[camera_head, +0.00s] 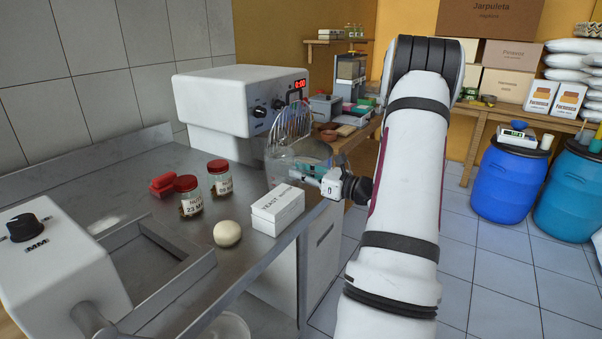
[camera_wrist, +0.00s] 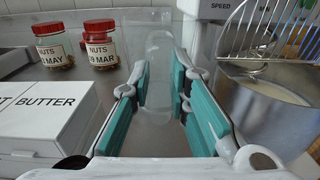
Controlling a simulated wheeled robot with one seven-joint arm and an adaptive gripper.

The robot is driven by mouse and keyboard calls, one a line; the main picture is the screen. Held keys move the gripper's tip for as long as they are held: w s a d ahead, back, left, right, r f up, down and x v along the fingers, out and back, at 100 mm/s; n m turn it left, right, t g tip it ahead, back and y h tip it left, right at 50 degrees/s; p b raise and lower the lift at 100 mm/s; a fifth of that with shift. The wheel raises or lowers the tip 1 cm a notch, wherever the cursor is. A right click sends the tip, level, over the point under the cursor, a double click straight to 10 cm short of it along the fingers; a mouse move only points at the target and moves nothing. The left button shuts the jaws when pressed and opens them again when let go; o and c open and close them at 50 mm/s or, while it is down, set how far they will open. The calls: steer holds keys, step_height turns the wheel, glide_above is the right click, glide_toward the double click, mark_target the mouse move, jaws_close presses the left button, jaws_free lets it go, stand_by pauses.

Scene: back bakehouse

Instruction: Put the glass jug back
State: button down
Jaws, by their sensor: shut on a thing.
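The clear glass jug (camera_wrist: 158,68) stands between the fingers of my gripper (camera_wrist: 160,98) in the wrist view. The gripper's teal pads lie on both sides of it, and the gripper is shut on it. The jug looks upright; I cannot tell whether its base touches the steel counter. In the head view my gripper (camera_head: 318,178) is over the counter's right edge, in front of the mixing bowl and beyond the white box. There I cannot clearly separate the jug from the bowl and whisk behind it.
A white lettered box (camera_head: 278,208), two red-lidded nut jars (camera_head: 191,203) and a dough ball (camera_head: 227,233) stand on the steel counter (camera_head: 150,213). A white machine (camera_head: 228,108) stands behind.

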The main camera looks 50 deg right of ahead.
steer(key=c, duration=1.5)
jaws_free()
